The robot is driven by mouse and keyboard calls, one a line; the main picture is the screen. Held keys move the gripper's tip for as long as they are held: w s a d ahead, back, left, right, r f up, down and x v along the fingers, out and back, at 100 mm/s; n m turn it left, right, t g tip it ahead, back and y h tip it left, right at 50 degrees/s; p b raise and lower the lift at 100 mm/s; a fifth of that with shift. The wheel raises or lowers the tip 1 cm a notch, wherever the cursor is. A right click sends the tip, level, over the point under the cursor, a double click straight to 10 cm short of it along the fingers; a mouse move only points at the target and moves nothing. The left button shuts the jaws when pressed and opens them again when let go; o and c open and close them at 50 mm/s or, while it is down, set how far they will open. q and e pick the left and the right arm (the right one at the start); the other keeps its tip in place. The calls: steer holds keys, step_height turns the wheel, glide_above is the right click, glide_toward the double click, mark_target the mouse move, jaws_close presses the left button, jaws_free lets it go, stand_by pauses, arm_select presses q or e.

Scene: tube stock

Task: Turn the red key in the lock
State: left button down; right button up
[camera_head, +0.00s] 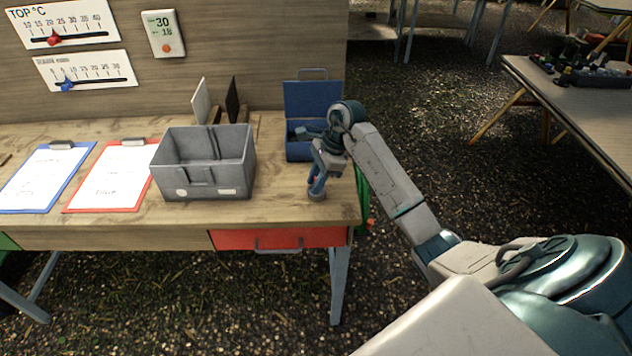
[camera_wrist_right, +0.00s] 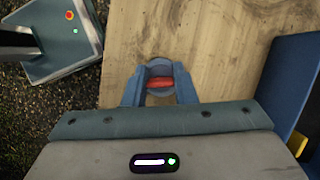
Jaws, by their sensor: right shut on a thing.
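My right gripper (camera_head: 317,187) points down at the front right of the wooden table. In the right wrist view my right gripper (camera_wrist_right: 160,88) has its two blue fingers shut on the red key (camera_wrist_right: 160,82), which shows as a short red bar between them. The key sits at a round grey-blue lock (camera_wrist_right: 160,65), whose rim shows beyond the fingers. The lock (camera_head: 317,195) stands on the table top in the head view. I cannot tell how deep the key is in the lock or how far it is turned. My left gripper is not in view.
An open blue toolbox (camera_head: 299,150) stands just behind my right gripper. A grey bin (camera_head: 203,183) is to its left, with red (camera_head: 110,178) and blue (camera_head: 47,180) clipboards further left. A red drawer (camera_head: 275,238) is under the table's front edge. Another table (camera_head: 590,110) is at right.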

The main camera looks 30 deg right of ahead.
steer(key=shift+n+b, duration=0.6)
steer(key=shift+b, duration=0.25)
steer(key=shift+r+n+g, duration=0.1)
steer(key=shift+n+g, duration=0.5)
steer(key=shift+n, duration=0.1)
steer(key=shift+n+p, duration=0.5)
steer(key=shift+p, duration=0.65)
